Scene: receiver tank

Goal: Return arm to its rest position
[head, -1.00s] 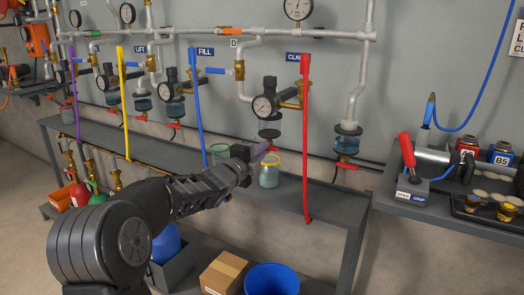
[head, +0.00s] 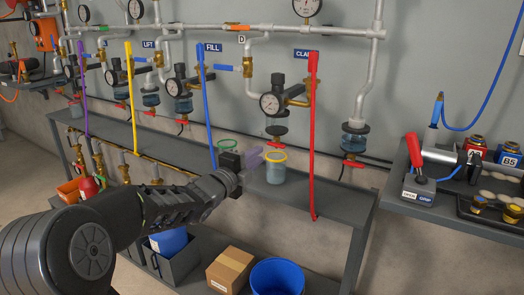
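My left arm comes in from the lower left, and its gripper (head: 252,157) is in front of the shelf. The gripper appears just left of a clear jar with a yellow rim (head: 275,172). A jar with a green rim (head: 227,146) shows behind the gripper, partly hidden by it. Both jars stand upright on the shelf (head: 330,193). The gripper's fingers are small and seen at an angle, so their opening is unclear. Nothing clearly shows held in them. My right gripper is not in view.
A red upright bar (head: 312,140), a blue one (head: 203,100) and a yellow one (head: 130,80) stand before the pipes. A side bench (head: 400,205) at right holds tools. A cardboard box (head: 231,269) and blue bucket (head: 277,278) are below the shelf.

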